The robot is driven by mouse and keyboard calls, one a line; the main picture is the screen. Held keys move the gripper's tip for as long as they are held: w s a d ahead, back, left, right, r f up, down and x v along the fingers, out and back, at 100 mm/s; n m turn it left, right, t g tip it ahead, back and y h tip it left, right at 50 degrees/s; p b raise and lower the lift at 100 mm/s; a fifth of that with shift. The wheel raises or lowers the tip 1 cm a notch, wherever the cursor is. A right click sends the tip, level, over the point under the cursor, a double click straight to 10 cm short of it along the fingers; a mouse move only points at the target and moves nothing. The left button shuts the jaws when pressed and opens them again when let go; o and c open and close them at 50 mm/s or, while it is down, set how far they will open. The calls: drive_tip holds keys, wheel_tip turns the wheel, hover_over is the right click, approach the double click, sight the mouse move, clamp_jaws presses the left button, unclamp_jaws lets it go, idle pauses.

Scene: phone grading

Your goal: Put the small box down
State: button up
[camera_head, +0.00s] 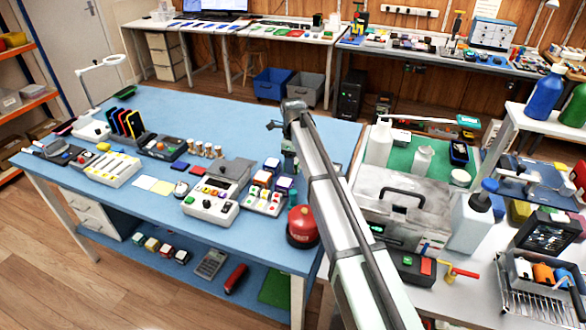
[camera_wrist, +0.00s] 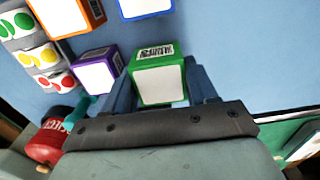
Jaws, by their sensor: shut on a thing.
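A small green box (camera_wrist: 158,82) with a white face and a barcode label is between the fingers of my gripper (camera_wrist: 158,85) in the wrist view. The gripper is shut on it. In the head view my gripper (camera_head: 289,150) is low at the right end of the blue table (camera_head: 235,122), and I cannot make out the green box there. In the wrist view a purple box (camera_wrist: 97,72) lies just left of the held box, with an orange box (camera_wrist: 70,16) and a blue box (camera_wrist: 146,8) farther off. Whether the held box touches the table is unclear.
A panel of coloured buttons (camera_wrist: 26,42) stands left of the boxes. A red round container (camera_head: 302,227) stands near the table's front right corner. A grey device (camera_head: 211,207) is left of the boxes. A grey toolbox (camera_head: 400,205) stands on the table to the right.

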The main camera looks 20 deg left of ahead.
drive_tip(key=shift+f, duration=1.5)
drive_tip(key=o, duration=1.1)
drive_tip(key=shift+f, duration=0.15)
wheel_tip(320, 180, up, 12)
drive_tip(key=shift+r, duration=0.2)
